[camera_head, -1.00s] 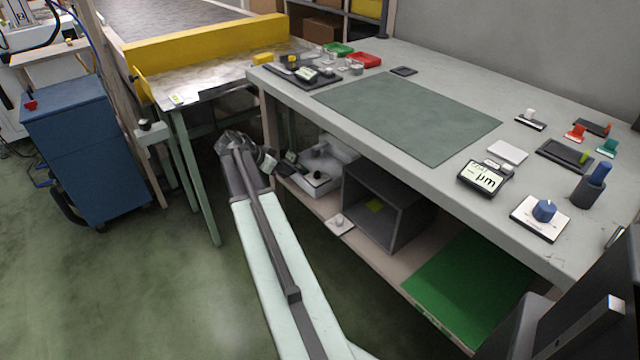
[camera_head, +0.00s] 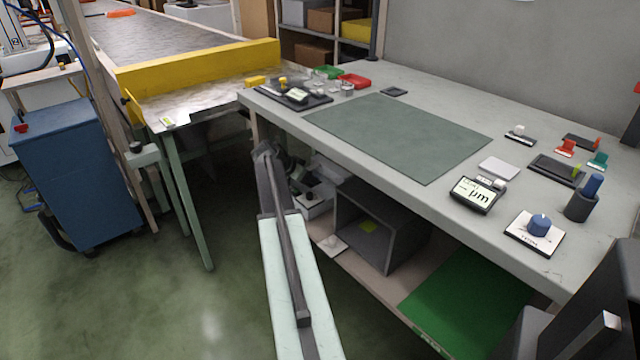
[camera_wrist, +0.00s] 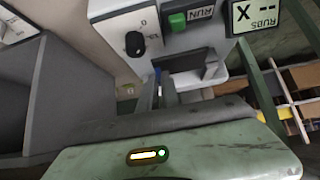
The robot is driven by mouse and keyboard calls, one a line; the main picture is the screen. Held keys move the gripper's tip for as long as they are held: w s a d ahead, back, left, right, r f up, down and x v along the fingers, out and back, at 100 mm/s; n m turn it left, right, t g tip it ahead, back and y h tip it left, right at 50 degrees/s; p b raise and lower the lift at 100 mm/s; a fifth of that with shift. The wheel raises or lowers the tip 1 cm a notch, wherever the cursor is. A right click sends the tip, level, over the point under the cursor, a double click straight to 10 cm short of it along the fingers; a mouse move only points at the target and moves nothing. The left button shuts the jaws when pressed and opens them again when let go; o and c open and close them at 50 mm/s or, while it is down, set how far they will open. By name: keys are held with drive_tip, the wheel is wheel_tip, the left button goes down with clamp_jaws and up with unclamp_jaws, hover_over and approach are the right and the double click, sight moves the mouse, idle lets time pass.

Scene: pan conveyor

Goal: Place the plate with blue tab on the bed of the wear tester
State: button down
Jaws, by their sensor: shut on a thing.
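The wear tester (camera_wrist: 140,30) fills the upper middle of the wrist view, a pale housing with a black knob, a green RUN button and a RUBS display. In the head view it stands on the lower shelf under the bench (camera_head: 308,200), partly hidden by my arm. A small blue spot between the fingertips looks like the blue tab (camera_wrist: 157,72); the plate itself is mostly hidden. I cannot tell whether it touches the bed.
A grey open box (camera_head: 375,235) stands close to the right of the tester on the shelf; its wall is at the left in the wrist view. The bench top (camera_head: 290,112) overhangs the shelf. A green mat (camera_head: 465,300) lies further right. A blue cabinet (camera_head: 75,175) stands left.

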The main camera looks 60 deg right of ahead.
sight(319, 183)
drive_tip(key=d, duration=0.2)
drive_tip(key=s+d, duration=0.1)
drive_tip(key=d, duration=0.1)
drive_tip(key=shift+s, duration=0.15)
wheel_tip(319, 183, down, 4)
drive_tip(key=b, duration=0.4)
drive_tip(key=shift+a, duration=0.1)
drive_tip(key=shift+r, duration=0.25)
drive_tip(key=shift+f, duration=0.25)
drive_tip(key=c, duration=1.6)
unclamp_jaws()
drive_tip(key=shift+r, duration=0.1)
